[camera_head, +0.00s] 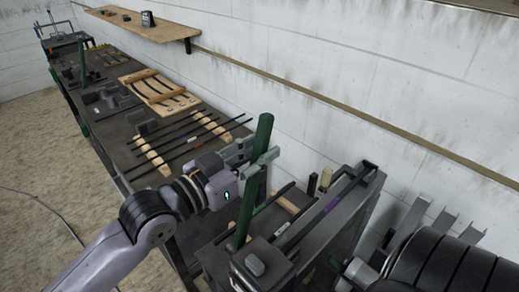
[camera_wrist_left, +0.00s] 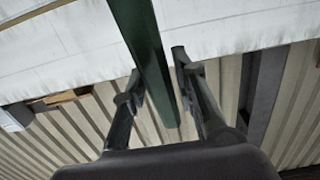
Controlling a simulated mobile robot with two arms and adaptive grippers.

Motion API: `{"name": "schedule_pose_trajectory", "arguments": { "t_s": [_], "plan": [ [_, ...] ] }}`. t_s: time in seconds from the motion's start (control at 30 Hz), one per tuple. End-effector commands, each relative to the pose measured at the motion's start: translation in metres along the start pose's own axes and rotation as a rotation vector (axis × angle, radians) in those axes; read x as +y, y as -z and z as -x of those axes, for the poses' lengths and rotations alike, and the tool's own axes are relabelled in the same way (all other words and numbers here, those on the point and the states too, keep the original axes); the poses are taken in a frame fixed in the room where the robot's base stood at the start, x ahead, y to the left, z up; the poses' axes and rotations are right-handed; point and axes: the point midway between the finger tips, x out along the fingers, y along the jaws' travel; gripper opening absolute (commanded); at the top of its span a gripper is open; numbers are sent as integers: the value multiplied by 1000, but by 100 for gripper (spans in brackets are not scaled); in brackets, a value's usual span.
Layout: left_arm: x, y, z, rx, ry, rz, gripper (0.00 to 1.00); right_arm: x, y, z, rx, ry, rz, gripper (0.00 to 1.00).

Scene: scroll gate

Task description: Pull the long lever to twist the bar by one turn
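A long green lever (camera_head: 253,185) stands upright, slightly tilted, at the near end of the dark twisting bench (camera_head: 352,215). My left gripper (camera_head: 257,158) is around its upper part, one finger on each side. In the left wrist view the green lever (camera_wrist_left: 150,60) passes between the two fingers of the left gripper (camera_wrist_left: 158,75). The fingers are apart, with narrow gaps beside the lever. The lever's lower joint is partly hidden. My right gripper is out of view.
A long workbench (camera_head: 115,135) runs to the back left with several dark rods (camera_head: 190,140) on wooden strips and a wooden scroll frame (camera_head: 160,92). A wooden shelf (camera_head: 150,27) hangs on the white wall. Open floor (camera_head: 35,165) lies left of the workbench.

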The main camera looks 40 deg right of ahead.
Motion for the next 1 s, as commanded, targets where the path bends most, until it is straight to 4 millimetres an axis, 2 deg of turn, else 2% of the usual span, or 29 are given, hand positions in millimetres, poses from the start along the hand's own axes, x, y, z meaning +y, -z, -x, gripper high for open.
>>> {"name": "schedule_pose_trajectory", "arguments": {
  "t_s": [0.37, 1.0],
  "plan": [
    [0, 0, 0, 0, 0, 0, 0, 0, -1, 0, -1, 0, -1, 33],
    [0, -1, 2, 7, 1, -1, 0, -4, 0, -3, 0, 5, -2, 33]
  ]
}}
